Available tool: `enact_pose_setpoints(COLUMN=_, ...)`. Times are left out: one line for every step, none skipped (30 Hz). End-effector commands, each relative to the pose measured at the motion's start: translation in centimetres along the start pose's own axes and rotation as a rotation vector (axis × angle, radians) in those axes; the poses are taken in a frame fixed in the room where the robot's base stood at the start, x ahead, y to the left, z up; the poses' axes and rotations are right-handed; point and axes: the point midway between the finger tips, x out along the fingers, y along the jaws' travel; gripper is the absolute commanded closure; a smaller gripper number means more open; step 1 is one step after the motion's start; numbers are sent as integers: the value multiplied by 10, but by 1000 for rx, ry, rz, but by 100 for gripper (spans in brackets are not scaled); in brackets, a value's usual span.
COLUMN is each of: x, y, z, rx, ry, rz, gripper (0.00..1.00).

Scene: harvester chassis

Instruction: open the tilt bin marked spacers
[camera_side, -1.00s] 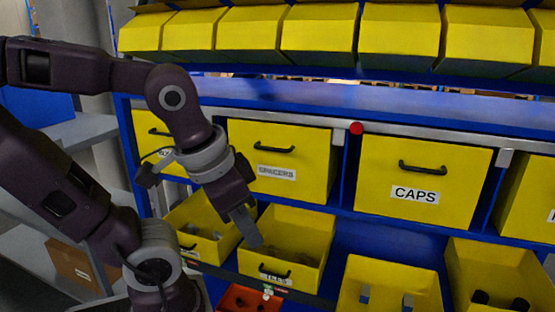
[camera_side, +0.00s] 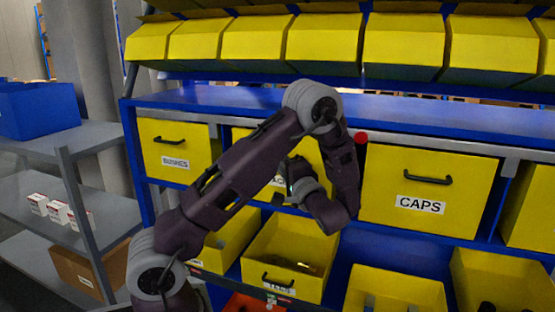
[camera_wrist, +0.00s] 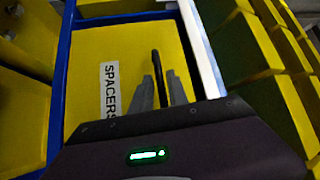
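The tilt bin marked SPACERS (camera_wrist: 90,60) is yellow and fills the middle of the wrist view, its white label (camera_wrist: 110,90) reading sideways. Its front looks closed, level with its neighbours. Its black bar handle (camera_wrist: 156,66) runs lengthwise beside the label. My gripper (camera_wrist: 161,86) is open, its two grey fingers pointing at the bin front. In the wrist view the handle lies between the fingers; whether they reach around it I cannot tell. In the side view the SPACERS bin (camera_side: 313,157) is largely hidden by my arm, and so are the fingertips.
The BUSHINGS-like bin (camera_side: 178,148) is left of it and the CAPS bin (camera_side: 425,190) right, both shut. A red knob (camera_side: 361,138) sits on the rail. Open yellow bins (camera_side: 290,240) stand below. Overhanging yellow bins (camera_side: 325,38) line the top.

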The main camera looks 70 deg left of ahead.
Motion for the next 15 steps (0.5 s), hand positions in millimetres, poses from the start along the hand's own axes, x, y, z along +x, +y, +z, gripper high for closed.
enact_pose_setpoints(x=8, y=0, z=1, rx=0, ry=-4, rz=0, gripper=80)
enact_pose_setpoints(x=11, y=0, z=1, rx=0, ry=-3, rz=0, gripper=80)
enact_pose_setpoints(x=14, y=0, z=0, rx=0, ry=-2, rz=0, gripper=80)
enact_pose_setpoints(x=16, y=0, z=0, rx=0, ry=-2, rz=0, gripper=80)
enact_pose_setpoints(x=18, y=0, z=1, rx=1, ry=-3, rz=1, gripper=80)
enact_pose_setpoints(x=19, y=0, z=0, rx=1, ry=-2, rz=1, gripper=80)
enact_pose_setpoints(x=19, y=0, z=0, rx=1, ry=-2, rz=1, gripper=80)
enact_pose_setpoints(x=19, y=0, z=0, rx=1, ry=-1, rz=1, gripper=80)
enact_pose_setpoints(x=19, y=0, z=0, rx=1, ry=-1, rz=1, gripper=80)
enact_pose_setpoints(x=19, y=0, z=0, rx=1, ry=-1, rz=2, gripper=80)
enact_pose_setpoints(x=19, y=0, z=0, rx=1, ry=-1, rz=2, gripper=80)
enact_pose_setpoints(x=19, y=0, z=0, rx=1, ry=-1, rz=2, gripper=82)
enact_pose_setpoints(x=19, y=0, z=0, rx=1, ry=-2, rz=2, gripper=88)
enact_pose_setpoints(x=19, y=0, z=0, rx=1, ry=-2, rz=2, gripper=94)
enact_pose_setpoints(x=19, y=0, z=0, rx=1, ry=-2, rz=2, gripper=100)
